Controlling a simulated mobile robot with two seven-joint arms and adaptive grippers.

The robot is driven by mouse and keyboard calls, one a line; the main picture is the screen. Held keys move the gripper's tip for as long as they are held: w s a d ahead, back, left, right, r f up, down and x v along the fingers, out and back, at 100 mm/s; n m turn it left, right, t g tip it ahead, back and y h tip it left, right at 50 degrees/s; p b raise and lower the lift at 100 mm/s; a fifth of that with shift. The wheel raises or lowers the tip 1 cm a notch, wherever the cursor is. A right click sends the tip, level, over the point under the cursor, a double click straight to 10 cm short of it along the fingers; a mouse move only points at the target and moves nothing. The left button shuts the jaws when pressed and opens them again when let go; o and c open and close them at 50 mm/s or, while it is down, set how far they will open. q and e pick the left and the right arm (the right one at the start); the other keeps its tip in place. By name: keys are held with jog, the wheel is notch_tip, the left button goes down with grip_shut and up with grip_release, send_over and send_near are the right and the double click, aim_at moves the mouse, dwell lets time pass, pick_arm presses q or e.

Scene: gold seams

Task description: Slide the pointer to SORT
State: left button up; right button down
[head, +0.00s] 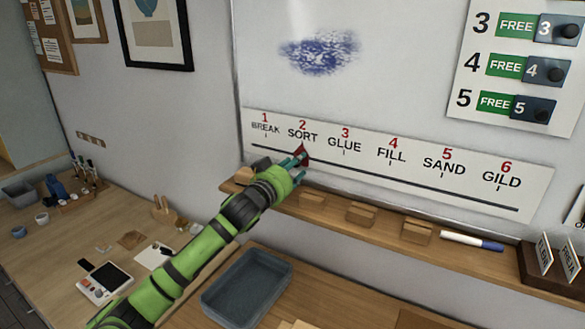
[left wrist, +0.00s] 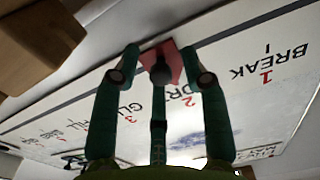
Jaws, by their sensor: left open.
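The red pointer (head: 305,152) sits on the dark slide line (head: 420,186) of the white strip, just below the word SORT (head: 302,135). My left gripper (head: 298,160) is at the pointer, its fingers partly covering it in the head view. In the left wrist view the red pointer (left wrist: 172,58) shows between the two fingertips, with a dark knob (left wrist: 160,72) in front of it. The left gripper (left wrist: 160,78) is open, with a finger on each side of the knob and gaps showing. My right gripper is not in view.
A wooden ledge (head: 385,232) with several wooden blocks and a marker (head: 472,241) runs below the strip. The strip right of SORT is clear.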

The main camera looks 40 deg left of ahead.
pick_arm(q)
jog(key=s+d, duration=0.1)
jog(key=s, duration=1.1)
jog(key=shift+d, duration=0.2)
jog(key=shift+f, duration=0.1)
